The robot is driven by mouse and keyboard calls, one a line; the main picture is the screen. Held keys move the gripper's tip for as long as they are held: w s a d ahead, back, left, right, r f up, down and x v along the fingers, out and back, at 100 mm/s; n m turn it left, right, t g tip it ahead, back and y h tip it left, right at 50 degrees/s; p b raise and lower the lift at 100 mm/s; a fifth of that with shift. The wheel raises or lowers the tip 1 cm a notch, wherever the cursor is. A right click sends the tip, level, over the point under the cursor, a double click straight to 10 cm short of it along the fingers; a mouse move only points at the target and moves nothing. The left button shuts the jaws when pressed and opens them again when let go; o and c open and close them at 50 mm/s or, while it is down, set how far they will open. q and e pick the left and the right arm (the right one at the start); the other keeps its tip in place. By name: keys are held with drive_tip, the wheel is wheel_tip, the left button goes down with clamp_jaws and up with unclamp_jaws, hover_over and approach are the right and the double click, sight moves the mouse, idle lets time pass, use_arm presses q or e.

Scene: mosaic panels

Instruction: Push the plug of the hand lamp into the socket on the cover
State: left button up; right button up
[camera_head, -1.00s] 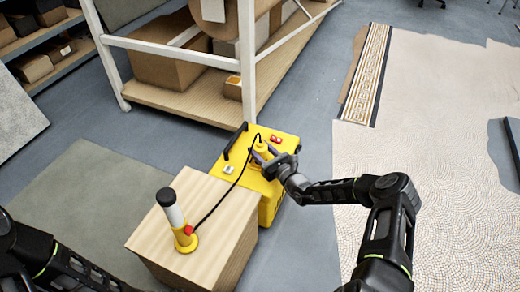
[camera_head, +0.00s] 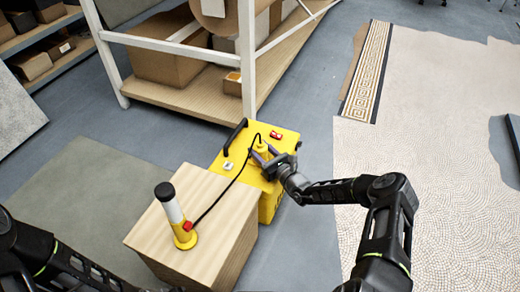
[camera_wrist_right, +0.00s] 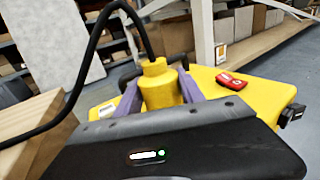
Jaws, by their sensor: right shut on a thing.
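The hand lamp (camera_head: 174,215) stands upright on a wooden box, with a white tube, black top and yellow base. Its black cable (camera_head: 212,205) arches over to the yellow plug (camera_wrist_right: 160,86). My right gripper (camera_head: 264,157) is shut on the plug, with a finger on each side of it in the right wrist view. The plug is upright over the yellow cover (camera_head: 236,156). The socket and the plug's lower end are hidden, so I cannot tell how far in it is. Of my left arm (camera_head: 60,265) only links show at the lower left.
A red switch (camera_head: 276,135), a small white part (camera_head: 228,166) and a black handle (camera_head: 235,136) are on the yellow cover. The wooden box (camera_head: 215,182) adjoins it. A white-framed shelf (camera_head: 249,60) with cartons stands behind. Floor to the right is open.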

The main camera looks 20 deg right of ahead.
drive_tip(key=o, duration=1.5)
drive_tip(key=shift+s+d+r+p, duration=0.1)
drive_tip(key=shift+s+d+p, duration=0.1)
drive_tip(key=shift+s+p, duration=0.25)
drive_tip(key=p+v, duration=0.2)
drive_tip(key=v, duration=0.4)
drive_tip(key=shift+s, duration=0.45)
